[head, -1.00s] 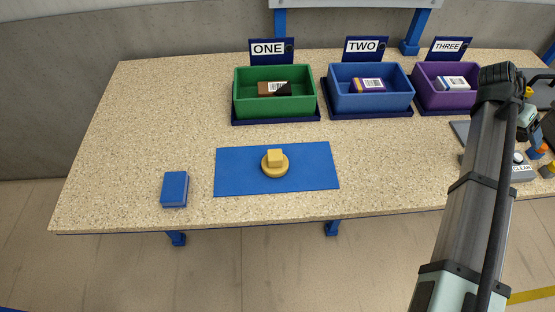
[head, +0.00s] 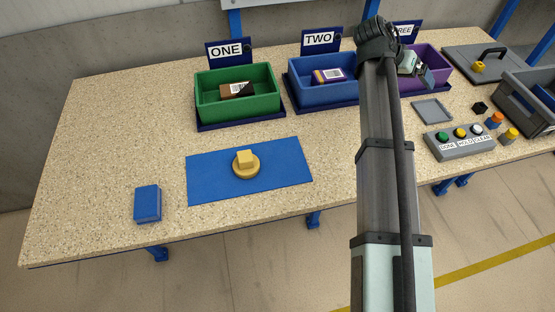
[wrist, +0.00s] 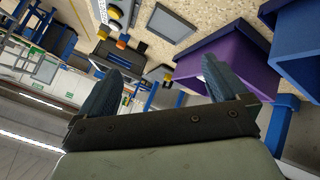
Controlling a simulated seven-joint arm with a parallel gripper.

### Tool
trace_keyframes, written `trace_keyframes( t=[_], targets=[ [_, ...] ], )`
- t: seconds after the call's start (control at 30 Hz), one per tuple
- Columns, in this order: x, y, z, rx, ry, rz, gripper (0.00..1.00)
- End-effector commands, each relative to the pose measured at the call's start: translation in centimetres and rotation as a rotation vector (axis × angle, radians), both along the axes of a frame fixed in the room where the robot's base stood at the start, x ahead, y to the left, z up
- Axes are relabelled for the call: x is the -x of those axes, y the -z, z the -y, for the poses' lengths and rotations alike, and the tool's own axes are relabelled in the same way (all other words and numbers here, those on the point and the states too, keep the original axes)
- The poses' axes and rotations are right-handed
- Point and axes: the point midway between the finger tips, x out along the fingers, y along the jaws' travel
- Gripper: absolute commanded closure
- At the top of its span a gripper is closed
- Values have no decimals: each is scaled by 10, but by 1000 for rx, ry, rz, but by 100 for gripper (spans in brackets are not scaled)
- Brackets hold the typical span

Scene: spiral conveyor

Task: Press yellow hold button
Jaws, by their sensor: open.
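The yellow hold button (head: 460,132) is the middle one of three on a grey button box (head: 460,146) at the right of the table. A green button (head: 442,137) labelled DONE is to its left and a white button (head: 476,129) labelled CLEAR to its right. My gripper (head: 428,75) is over the purple bin's front right, behind and left of the box, and apart from it. In the wrist view my gripper (wrist: 160,85) has its two fingers spread with nothing between them. The button box (wrist: 99,10) shows there at the top, partly cut off.
Green bin (head: 237,95), blue bin (head: 325,83) and purple bin (head: 440,60) stand along the back. A grey tray (head: 432,110) lies behind the box.

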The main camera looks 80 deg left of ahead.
Motion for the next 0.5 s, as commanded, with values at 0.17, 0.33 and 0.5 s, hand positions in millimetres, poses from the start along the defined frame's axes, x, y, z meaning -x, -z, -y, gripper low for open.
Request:
trace_keyframes(
  t=[0.17,0.33,0.5],
  targets=[
    [87,-20,-18,-31,-113,7,0],
    [171,-33,-20,-68,-222,-18,0],
    [251,-40,-8,-108,-331,-76,0]
  ],
)
